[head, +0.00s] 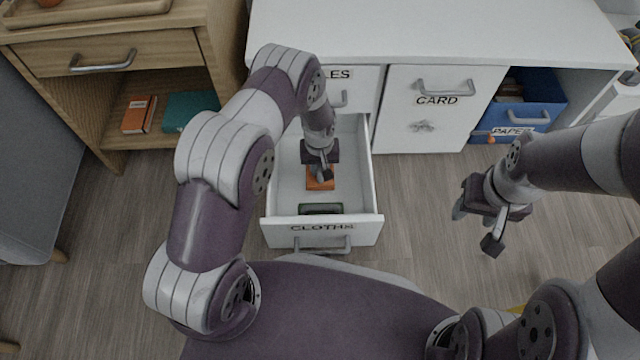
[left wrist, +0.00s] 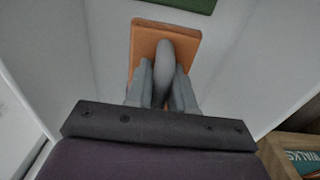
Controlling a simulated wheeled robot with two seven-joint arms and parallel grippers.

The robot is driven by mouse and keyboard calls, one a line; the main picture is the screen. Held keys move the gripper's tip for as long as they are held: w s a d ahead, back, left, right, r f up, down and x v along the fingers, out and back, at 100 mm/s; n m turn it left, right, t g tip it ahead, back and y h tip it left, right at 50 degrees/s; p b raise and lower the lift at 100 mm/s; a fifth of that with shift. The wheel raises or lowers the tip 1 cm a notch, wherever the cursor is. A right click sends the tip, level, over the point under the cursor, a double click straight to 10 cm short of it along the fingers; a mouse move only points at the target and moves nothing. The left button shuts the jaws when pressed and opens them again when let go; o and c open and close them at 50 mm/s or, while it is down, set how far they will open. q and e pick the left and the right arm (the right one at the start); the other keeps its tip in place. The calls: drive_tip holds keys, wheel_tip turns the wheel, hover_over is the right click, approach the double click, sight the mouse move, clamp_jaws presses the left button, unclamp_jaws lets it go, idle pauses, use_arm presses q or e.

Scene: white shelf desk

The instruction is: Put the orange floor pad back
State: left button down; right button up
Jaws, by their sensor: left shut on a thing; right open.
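The orange floor pad (head: 318,184) is an orange block inside the open drawer labelled CLOTHS (head: 372,190). In the left wrist view the orange floor pad (left wrist: 145,38) has a grey upright handle. My left gripper (head: 321,172) reaches down into the drawer. Its fingers (left wrist: 163,88) are shut on the grey handle, one on each side. I cannot tell whether the pad rests on the drawer floor or hangs just above it. My right gripper (head: 475,229) is open and empty, over the floor to the right of the drawer.
A green item (left wrist: 185,3) lies in the drawer near its front; it looks dark in the head view (head: 320,209). A closed CARD door (head: 441,126) and a blue PAPER bin (head: 541,106) are to the right. A wooden cabinet (head: 216,45) stands left. The white desk top (head: 440,30) is clear.

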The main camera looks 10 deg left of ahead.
use_arm(q)
wheel_tip(320, 180, down, 7)
drive_tip(key=b, duration=0.3)
drive_tip(key=shift+r, duration=0.35)
drive_tip(key=c, duration=1.4)
unclamp_jaws()
drive_tip(key=shift+f, duration=0.15)
drive_tip(key=o, duration=0.4)
drive_tip(key=shift+o, duration=0.2)
use_arm(e)
wheel_tip(320, 180, down, 5)
drive_tip(key=shift+r, duration=0.2)
